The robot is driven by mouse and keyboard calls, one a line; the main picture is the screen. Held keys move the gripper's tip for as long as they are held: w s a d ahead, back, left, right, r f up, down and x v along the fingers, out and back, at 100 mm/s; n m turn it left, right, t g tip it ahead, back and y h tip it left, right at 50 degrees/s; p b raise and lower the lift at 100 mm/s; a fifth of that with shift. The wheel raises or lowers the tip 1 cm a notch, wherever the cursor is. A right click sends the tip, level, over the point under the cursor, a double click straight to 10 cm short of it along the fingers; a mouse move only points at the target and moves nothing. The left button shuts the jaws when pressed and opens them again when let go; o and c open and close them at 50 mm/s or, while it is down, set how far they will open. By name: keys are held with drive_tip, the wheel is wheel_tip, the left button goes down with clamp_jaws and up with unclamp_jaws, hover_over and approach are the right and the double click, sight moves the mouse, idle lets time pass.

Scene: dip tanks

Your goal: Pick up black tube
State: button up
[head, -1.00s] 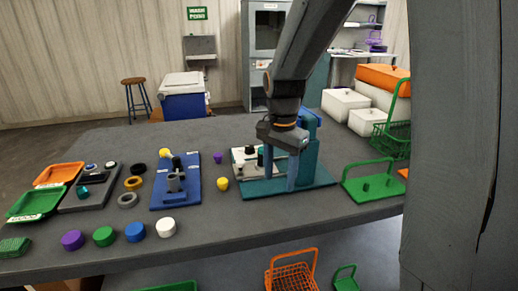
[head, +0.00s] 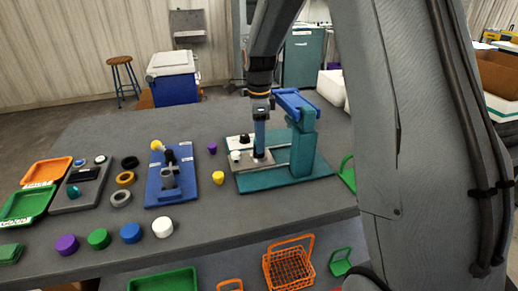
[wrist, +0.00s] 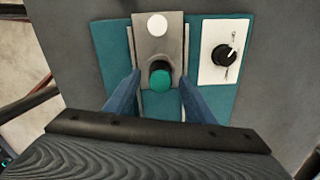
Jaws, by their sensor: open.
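A dark, round upright piece with a teal top (wrist: 160,78) sits on a grey metal plate (wrist: 158,42) in the wrist view. Its sides look black, so it appears to be the black tube. My gripper (wrist: 160,80) is open, with one blue finger on each side of this piece and visible gaps between. In the head view my gripper (head: 260,138) points down over the plate of the teal stand (head: 305,170), left of its post. There the fingers largely hide the piece.
The teal post with a blue overhanging head (head: 297,102) stands close right of my gripper. A white panel with a black knob (wrist: 222,52) lies beside the plate.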

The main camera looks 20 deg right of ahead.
drive_tip(key=shift+f, duration=1.3)
clamp_jaws()
drive_tip(key=shift+r, duration=0.1)
